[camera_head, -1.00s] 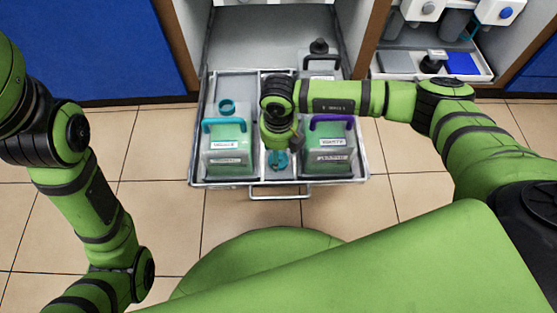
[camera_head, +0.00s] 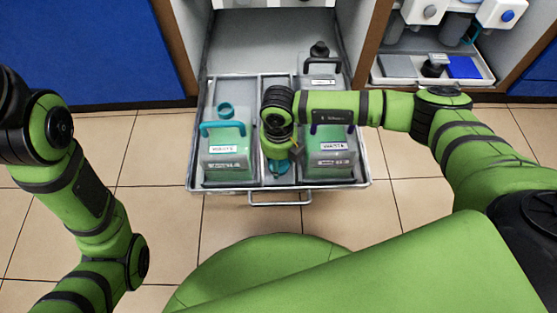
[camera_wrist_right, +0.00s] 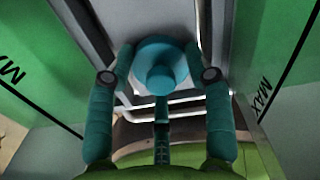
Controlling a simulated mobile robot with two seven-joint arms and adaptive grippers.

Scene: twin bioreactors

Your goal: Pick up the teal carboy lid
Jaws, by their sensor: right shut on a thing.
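The teal carboy lid (camera_wrist_right: 160,62) is a round cap with a knob, between the fingers of my right gripper (camera_wrist_right: 158,74) in the right wrist view. My right gripper is shut on it. In the head view the lid (camera_head: 279,167) shows just below my right gripper (camera_head: 279,158), in the narrow middle compartment of the pulled-out tray (camera_head: 278,195). I cannot tell whether the lid touches the tray floor. My left gripper is out of view; only my left arm shows at the left.
A carboy with a teal handle and open teal neck (camera_head: 225,145) stands left of the middle compartment. A carboy with a purple handle (camera_head: 330,155) stands close on the right, partly behind my right arm. A dark-capped container (camera_head: 320,65) stands behind it. Tiled floor in front is clear.

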